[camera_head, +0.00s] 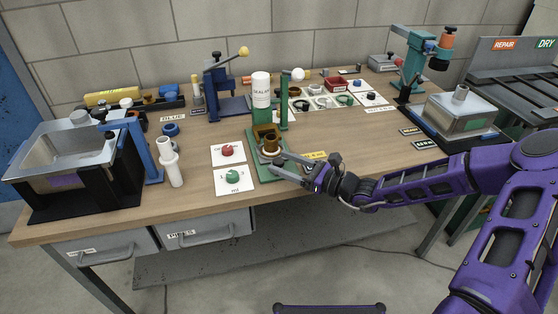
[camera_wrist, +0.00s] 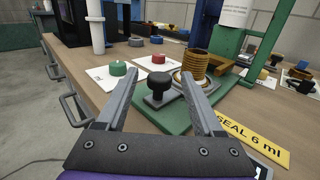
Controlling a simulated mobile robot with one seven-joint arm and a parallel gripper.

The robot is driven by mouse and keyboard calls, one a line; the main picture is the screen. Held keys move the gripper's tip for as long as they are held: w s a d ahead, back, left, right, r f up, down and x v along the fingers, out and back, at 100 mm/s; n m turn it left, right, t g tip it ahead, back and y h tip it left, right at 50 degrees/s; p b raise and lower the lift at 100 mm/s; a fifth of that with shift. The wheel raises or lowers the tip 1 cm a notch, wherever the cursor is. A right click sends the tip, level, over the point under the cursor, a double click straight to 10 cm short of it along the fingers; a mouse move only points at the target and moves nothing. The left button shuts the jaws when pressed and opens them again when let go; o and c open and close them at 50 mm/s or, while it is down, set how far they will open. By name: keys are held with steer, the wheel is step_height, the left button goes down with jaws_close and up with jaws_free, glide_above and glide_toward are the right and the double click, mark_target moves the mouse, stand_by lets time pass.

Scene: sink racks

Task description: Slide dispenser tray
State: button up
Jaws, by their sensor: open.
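The dispenser has a green frame (camera_head: 283,105), a white labelled bottle (camera_head: 261,90) and a green base plate (camera_head: 262,173). A brown ringed cup (camera_head: 271,143) stands on the base below the bottle; it is larger in the wrist view (camera_wrist: 208,67). A black knob (camera_wrist: 160,88) on a post stands on the green plate in front of the cup; whether it belongs to the tray, I cannot tell. My gripper (camera_head: 267,163) is open just above the plate's near end. In the wrist view its fingers (camera_wrist: 162,75) reach to either side of the knob, with visible gaps.
White cards with a red cap (camera_head: 227,150) and a green cap (camera_head: 233,175) lie left of the dispenser. A yellow "SEAL 6 ml" label (camera_wrist: 250,142) lies to its right. A blue stand (camera_head: 147,150) and white cylinders (camera_head: 171,165) are farther left.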

steer(key=p+v, duration=0.1)
steer(key=v, duration=1.4)
steer(key=shift+d, duration=0.25)
steer(key=shift+s+r, duration=0.1)
